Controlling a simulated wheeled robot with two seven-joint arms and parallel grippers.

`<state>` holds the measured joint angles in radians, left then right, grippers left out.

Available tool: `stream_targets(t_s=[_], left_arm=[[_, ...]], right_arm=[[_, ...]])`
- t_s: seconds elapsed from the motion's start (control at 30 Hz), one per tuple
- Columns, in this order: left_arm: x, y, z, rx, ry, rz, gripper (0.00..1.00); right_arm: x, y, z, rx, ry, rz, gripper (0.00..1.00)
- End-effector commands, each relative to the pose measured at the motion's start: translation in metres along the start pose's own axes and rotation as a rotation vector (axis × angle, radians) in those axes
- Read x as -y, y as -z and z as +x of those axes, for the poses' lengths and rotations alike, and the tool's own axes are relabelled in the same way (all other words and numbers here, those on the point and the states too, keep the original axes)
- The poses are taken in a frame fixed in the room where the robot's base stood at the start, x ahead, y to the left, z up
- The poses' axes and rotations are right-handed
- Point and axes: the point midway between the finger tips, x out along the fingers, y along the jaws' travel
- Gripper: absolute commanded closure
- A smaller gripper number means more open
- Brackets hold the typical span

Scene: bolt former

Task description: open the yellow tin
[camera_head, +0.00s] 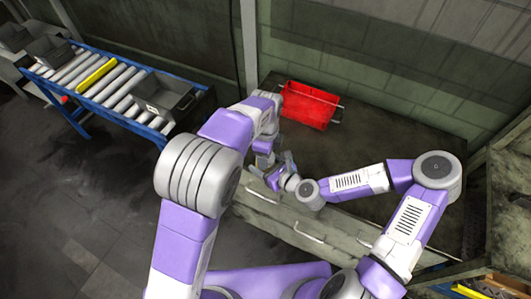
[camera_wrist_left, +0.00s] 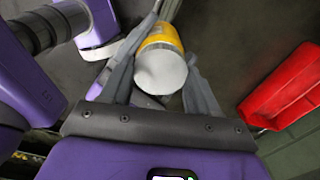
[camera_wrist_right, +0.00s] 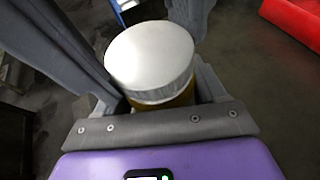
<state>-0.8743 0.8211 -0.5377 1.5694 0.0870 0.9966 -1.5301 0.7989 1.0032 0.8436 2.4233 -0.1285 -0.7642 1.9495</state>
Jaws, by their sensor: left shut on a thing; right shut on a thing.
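The yellow tin shows in the left wrist view as a yellow body (camera_wrist_left: 159,38) with a plain pale grey round end (camera_wrist_left: 161,72) toward the camera. In the right wrist view its wide silver-grey round end (camera_wrist_right: 150,55) faces the camera, with a strip of yellow body (camera_wrist_right: 165,102) beyond the rim. My left gripper (camera_wrist_left: 163,55) is shut on the tin, one finger on each side. My right gripper (camera_wrist_right: 152,40) is shut on it too, around the silver end. In the head view the two grippers meet above the cabinet's front edge; the tin is hard to make out there.
A red bin (camera_head: 309,105) sits on the dark worktop (camera_head: 385,125) behind the grippers. Cabinet drawers with handles (camera_head: 308,232) lie below. A blue-framed roller conveyor (camera_head: 112,85) with grey trays (camera_head: 165,93) stands at the left. The worktop right of the bin is clear.

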Motion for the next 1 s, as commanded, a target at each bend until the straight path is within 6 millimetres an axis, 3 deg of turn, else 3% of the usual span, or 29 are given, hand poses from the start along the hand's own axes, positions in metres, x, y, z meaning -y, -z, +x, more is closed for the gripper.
stream_targets(t_s=[0.27,0.3,0.47,0.73,1.0], left_arm=[[-0.001,0.000,0.000,0.000,-0.003,-0.010,0.76],[-0.001,0.000,0.000,0.000,-0.003,-0.009,0.37],[-0.001,0.000,0.000,0.000,-0.002,-0.009,0.14],[-0.001,0.001,-0.003,-0.002,-0.002,-0.008,0.14],[0.000,0.001,-0.038,-0.002,0.002,-0.007,0.14]], right_arm=[[0.002,0.000,0.000,0.001,0.004,0.001,1.00],[0.002,0.000,0.000,0.001,0.004,0.001,1.00],[0.001,0.000,0.000,0.001,0.003,0.000,1.00],[0.002,-0.001,0.000,0.001,0.004,0.000,1.00],[0.001,0.000,0.000,0.001,0.003,0.000,1.00]])
